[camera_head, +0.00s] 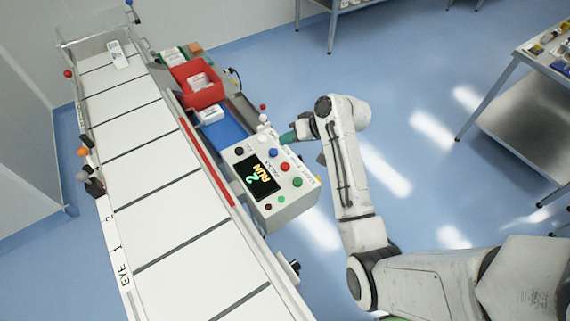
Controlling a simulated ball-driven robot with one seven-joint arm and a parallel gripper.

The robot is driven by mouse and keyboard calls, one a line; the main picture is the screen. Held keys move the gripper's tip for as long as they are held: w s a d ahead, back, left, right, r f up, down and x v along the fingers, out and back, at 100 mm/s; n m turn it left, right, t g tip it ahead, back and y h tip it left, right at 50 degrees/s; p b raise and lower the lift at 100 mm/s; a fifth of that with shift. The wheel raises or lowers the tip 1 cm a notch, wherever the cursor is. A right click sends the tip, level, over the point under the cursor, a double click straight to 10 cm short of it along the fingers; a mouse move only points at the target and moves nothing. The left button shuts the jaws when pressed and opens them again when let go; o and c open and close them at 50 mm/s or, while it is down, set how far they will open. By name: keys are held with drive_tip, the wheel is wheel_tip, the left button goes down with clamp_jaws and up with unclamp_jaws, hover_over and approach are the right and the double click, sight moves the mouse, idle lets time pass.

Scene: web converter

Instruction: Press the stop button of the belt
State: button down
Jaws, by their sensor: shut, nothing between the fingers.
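The control box (244,170) stands at the right side of the belt (177,207). Its dark display reads "RUN" and "2". A red button (285,166) sits on its top between a blue button (273,153) and a green button (297,182). The button labels are too small to read, so I cannot tell for certain which one is stop.
A red bin (196,86) and a blue tray (224,132) lie beyond the box along the belt. A small black knob (239,151) and small lamps are also on the box. Shelved tables (525,110) stand far right.

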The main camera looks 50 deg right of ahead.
drive_tip(key=shift+f, duration=0.1)
drive_tip(key=b, duration=0.6)
hover_over(288, 165)
wheel_tip(288, 165, down, 6)
drive_tip(key=shift+a+f, duration=0.1)
drive_tip(key=shift+f+b, duration=0.85)
drive_tip(key=shift+f, duration=0.4)
drive_tip(key=shift+s+f, duration=0.1)
idle(0.7)
drive_tip(key=shift+f, duration=0.3)
drive_tip(key=shift+f+b, duration=0.35)
drive_tip(key=shift+f, duration=0.25)
idle(1.0)
drive_tip(key=shift+r, duration=0.1)
drive_tip(key=shift+r+p, duration=0.95)
drive_tip(key=shift+p, duration=0.1)
